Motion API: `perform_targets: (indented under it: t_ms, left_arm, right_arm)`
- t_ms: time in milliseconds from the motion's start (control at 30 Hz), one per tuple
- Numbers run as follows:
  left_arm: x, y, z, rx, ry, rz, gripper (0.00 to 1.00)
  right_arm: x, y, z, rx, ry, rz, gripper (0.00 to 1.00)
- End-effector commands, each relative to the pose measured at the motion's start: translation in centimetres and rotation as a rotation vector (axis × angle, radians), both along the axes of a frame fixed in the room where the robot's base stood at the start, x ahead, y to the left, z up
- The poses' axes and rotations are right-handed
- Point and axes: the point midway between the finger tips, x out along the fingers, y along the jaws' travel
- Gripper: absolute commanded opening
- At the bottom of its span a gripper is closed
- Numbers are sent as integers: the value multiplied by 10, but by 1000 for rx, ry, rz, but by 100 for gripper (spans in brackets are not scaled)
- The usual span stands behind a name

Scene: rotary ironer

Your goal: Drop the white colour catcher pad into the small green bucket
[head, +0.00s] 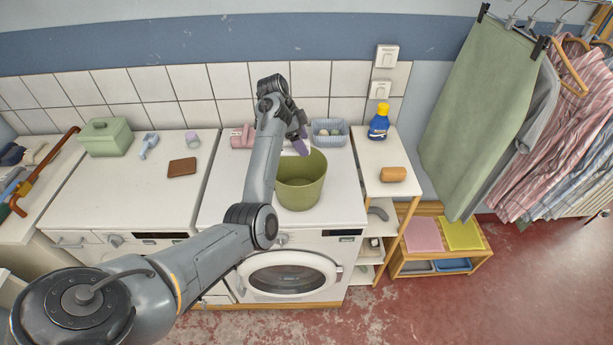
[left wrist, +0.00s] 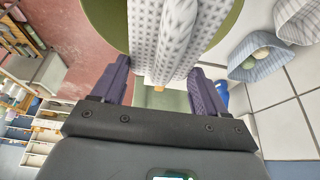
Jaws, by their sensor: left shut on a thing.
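The white colour catcher pad (left wrist: 170,40) has a dotted pattern and hangs in folds in the left wrist view. My left gripper (left wrist: 162,78) is shut on it, with a dark purple finger on each side. In the head view my left gripper (head: 301,146) is over the back rim of the small green bucket (head: 300,189). The bucket stands upright on the white washing machine. Its green rim also shows behind the pad in the left wrist view (left wrist: 104,18). The pad is mostly hidden by my arm and gripper in the head view. My right gripper is not in view.
A blue basket (head: 328,133) and a pink item (head: 242,137) stand behind the bucket. To the right are a blue bottle with a yellow cap (head: 379,122) and an orange-brown roll (head: 393,174). A brown wallet-like item (head: 182,167) lies on the left machine, whose front top is clear.

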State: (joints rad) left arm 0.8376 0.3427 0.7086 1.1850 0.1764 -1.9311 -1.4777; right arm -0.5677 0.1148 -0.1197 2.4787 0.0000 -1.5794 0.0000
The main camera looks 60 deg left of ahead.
Motion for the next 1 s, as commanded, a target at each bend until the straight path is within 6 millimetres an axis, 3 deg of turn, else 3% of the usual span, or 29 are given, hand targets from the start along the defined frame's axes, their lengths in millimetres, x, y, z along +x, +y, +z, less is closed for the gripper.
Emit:
perform_targets:
  t_ms: [600, 1000]
  left_arm:
    - [0, 0, -52, -1, 2, 1, 44]
    - [0, 0, -57, 0, 1, 0, 44]
  right_arm:
    - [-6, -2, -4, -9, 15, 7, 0]
    - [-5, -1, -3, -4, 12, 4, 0]
